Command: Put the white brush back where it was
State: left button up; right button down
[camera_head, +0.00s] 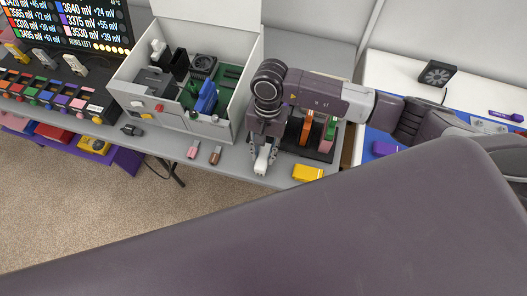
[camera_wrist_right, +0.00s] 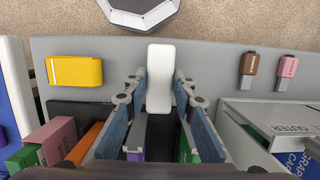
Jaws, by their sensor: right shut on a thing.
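The white brush (camera_head: 261,166) is held in my right gripper (camera_head: 264,156), near the front edge of the grey table. In the right wrist view the white brush (camera_wrist_right: 160,70) stands out between the blue-padded fingers of my right gripper (camera_wrist_right: 160,88), which is shut on it. A dark rack (camera_head: 320,155) with orange, green and pink upright parts is right beside the gripper. The gripper hides part of this rack in the head view. My left gripper is not in view.
An open white PC case (camera_head: 215,128) stands left of the gripper. A pink stick (camera_head: 193,150) and a brown stick (camera_head: 215,154) lie in front of it. A yellow block (camera_head: 308,173) lies near the table edge. A purple block (camera_head: 386,148) lies on a blue mat farther right.

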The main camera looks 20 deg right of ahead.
aim_at(265, 151)
jog(key=shift+f+b, duration=0.45)
jog(key=shift+b, duration=0.1)
jog(key=c, duration=1.9)
grip_release()
jog(key=shift+c, duration=0.2)
jog(key=shift+o, duration=0.6)
jog(key=o, duration=0.4)
jog(key=shift+o, duration=0.2)
jog(key=shift+r, duration=0.1)
jog(key=shift+p+v, duration=1.55)
jog(key=shift+v, duration=2.45)
jog(key=shift+s, duration=0.1)
